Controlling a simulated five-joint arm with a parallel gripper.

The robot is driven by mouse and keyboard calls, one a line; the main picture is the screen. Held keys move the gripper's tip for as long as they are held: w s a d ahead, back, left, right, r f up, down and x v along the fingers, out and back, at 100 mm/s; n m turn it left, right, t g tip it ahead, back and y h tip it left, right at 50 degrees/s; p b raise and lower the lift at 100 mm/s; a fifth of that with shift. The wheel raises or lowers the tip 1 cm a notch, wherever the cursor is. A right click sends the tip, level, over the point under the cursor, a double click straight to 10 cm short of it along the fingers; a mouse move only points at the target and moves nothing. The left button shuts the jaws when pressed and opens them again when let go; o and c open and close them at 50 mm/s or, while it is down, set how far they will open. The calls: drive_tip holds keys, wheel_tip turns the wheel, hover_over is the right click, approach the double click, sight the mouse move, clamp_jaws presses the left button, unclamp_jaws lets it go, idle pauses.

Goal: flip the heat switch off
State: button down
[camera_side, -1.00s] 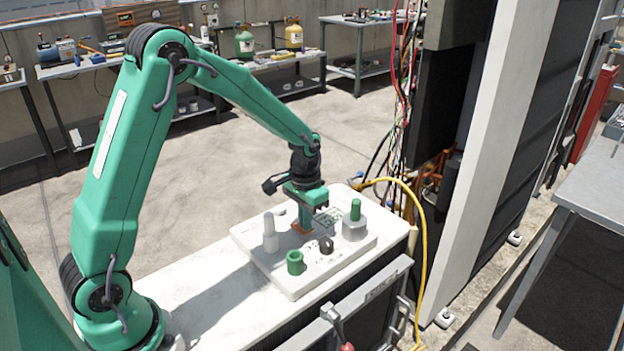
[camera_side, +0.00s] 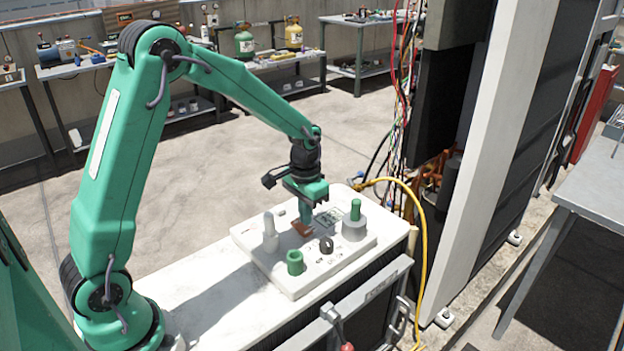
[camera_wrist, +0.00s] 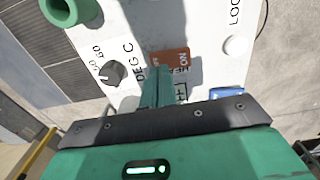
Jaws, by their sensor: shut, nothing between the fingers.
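The heat switch (camera_side: 302,230) is a small orange-brown rocker on the white control panel (camera_side: 265,262). In the wrist view the switch (camera_wrist: 176,57) carries partly hidden lettering, with a label beside it that my fingers partly cover. My gripper (camera_side: 306,222) is shut and empty, pointing down just above the switch. In the wrist view the shut green fingertips (camera_wrist: 157,75) overlap the near edge of the switch; I cannot tell whether they touch it. Which way the rocker is tipped is not clear.
A green ring-shaped piece (camera_side: 295,262), a black dial (camera_side: 326,245), a pale post (camera_side: 270,235) and a grey block with a green peg (camera_side: 355,220) stand around the switch. A yellow hose (camera_side: 422,240) curves past the panel's right end. The bench top left of the panel is clear.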

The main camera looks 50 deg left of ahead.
sight(305, 231)
drive_tip(key=shift+r, duration=2.5)
drive_tip(key=shift+r, duration=0.1)
drive_tip(key=s+d+r+t, duration=0.2)
drive_tip(key=s+r, duration=0.4)
drive_tip(key=s, duration=0.4)
drive_tip(key=s+d+r+t, duration=0.1)
drive_tip(key=s+r+t, duration=0.2)
drive_tip(key=s+r, duration=0.3)
drive_tip(key=shift+s+d+r+t, duration=0.2)
drive_tip(key=shift+s+d+t, duration=0.15)
drive_tip(key=shift+s, duration=2.2)
